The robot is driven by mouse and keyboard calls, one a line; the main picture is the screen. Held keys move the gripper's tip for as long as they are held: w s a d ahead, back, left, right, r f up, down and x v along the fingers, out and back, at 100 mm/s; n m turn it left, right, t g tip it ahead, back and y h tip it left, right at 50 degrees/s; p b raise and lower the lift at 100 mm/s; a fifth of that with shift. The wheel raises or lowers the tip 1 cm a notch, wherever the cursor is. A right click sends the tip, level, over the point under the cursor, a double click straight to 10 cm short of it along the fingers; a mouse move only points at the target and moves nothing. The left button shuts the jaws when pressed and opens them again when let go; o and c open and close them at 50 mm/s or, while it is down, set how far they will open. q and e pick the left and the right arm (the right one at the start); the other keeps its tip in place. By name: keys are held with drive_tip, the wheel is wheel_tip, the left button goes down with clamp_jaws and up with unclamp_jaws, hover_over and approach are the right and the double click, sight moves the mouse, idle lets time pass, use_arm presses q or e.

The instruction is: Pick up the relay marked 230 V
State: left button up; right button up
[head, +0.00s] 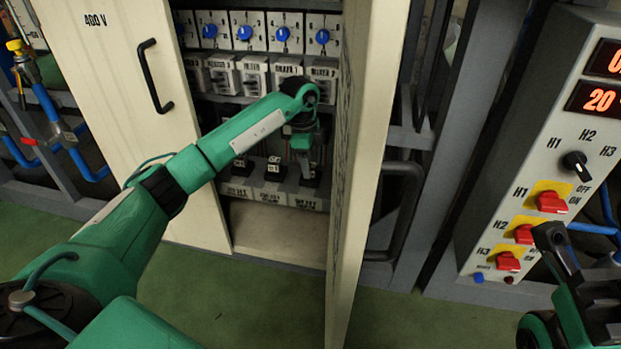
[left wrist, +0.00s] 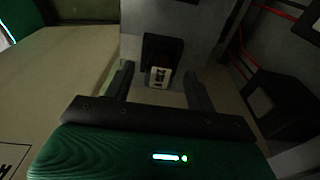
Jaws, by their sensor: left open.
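Several small black relays with white labels stand in a row on the lower shelf inside the cabinet, among them a left one (head: 241,166) and a middle one (head: 274,168). Their markings are too small to read, so I cannot tell which is the 230 V one. My left gripper (head: 303,155) points down inside the cabinet over the right end of the row. In the left wrist view, a black relay (left wrist: 163,47) with a white label lies ahead between the open, empty fingers (left wrist: 158,80). My right gripper (head: 578,262) is at the lower right, away from the cabinet.
The cabinet's left door (head: 120,90), marked 400 V, and right door (head: 362,150) flank my left arm closely. Above the relays are a row of labelled modules (head: 254,76) and blue knobs (head: 245,33). A control panel (head: 540,150) with red switches stands at right.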

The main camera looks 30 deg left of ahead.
use_arm(q)
drive_tip(key=shift+d+f, duration=0.1)
drive_tip(key=shift+f, duration=0.7)
drive_tip(key=c, duration=1.1)
drive_tip(key=shift+r, duration=0.15)
